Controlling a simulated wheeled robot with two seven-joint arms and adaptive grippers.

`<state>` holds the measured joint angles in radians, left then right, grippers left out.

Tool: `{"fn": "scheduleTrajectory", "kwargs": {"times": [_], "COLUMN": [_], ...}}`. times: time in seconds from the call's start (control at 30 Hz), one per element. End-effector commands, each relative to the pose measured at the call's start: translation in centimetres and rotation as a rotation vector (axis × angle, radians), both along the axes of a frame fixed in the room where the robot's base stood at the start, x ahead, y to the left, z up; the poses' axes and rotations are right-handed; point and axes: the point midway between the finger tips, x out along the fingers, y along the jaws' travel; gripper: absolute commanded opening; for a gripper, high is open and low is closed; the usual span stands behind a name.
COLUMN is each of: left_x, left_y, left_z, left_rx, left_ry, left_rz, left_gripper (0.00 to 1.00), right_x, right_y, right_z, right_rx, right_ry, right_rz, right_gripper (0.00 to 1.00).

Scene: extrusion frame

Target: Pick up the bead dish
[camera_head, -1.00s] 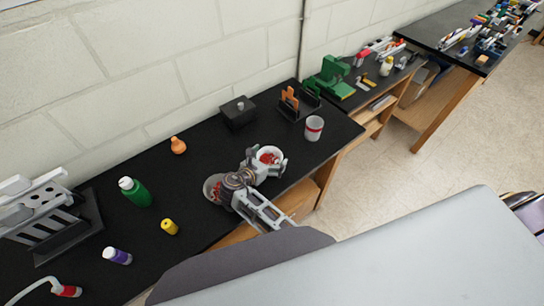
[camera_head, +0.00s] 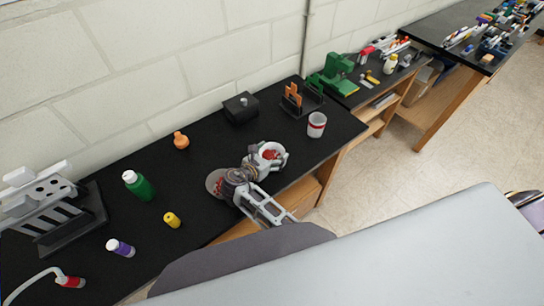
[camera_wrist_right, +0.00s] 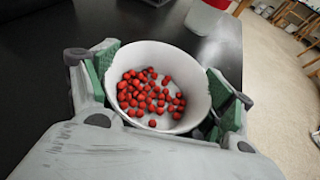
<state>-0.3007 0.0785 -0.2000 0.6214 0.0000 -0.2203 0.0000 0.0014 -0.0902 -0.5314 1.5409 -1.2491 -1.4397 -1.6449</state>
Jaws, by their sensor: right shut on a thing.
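The bead dish (camera_wrist_right: 188,60) is a white round bowl with several red beads (camera_wrist_right: 150,95) in its bottom. In the head view the bead dish (camera_head: 268,149) is at the front right of the black bench, partly hidden by my gripper. My right gripper (camera_head: 270,157) is shut on it. In the right wrist view the green-padded fingers of my right gripper (camera_wrist_right: 160,88) press on opposite sides of the dish, which looks about upright. I cannot tell whether it touches the bench. My left gripper is not in view.
A white cup with a red band (camera_head: 317,125) stands just beyond the dish. A black box (camera_head: 240,109) and a black holder with orange pieces (camera_head: 300,101) are at the back. The bench's front edge is close.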

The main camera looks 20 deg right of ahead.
Motion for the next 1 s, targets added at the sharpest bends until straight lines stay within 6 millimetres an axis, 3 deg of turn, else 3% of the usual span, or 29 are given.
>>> {"fn": "scheduleTrajectory", "kwargs": {"times": [0.37,1.0], "left_x": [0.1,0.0], "left_y": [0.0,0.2], "left_z": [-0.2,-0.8], "left_rx": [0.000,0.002], "left_ry": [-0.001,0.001], "left_rz": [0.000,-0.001], "left_gripper": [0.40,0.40], "right_x": [0.0,0.0], "right_y": [0.0,0.0], "right_z": [1.2,9.0], "right_rx": [0.001,0.001], "right_ry": [-0.001,-0.002], "right_rz": [-0.001,0.000], "right_gripper": [0.57,0.57]}}
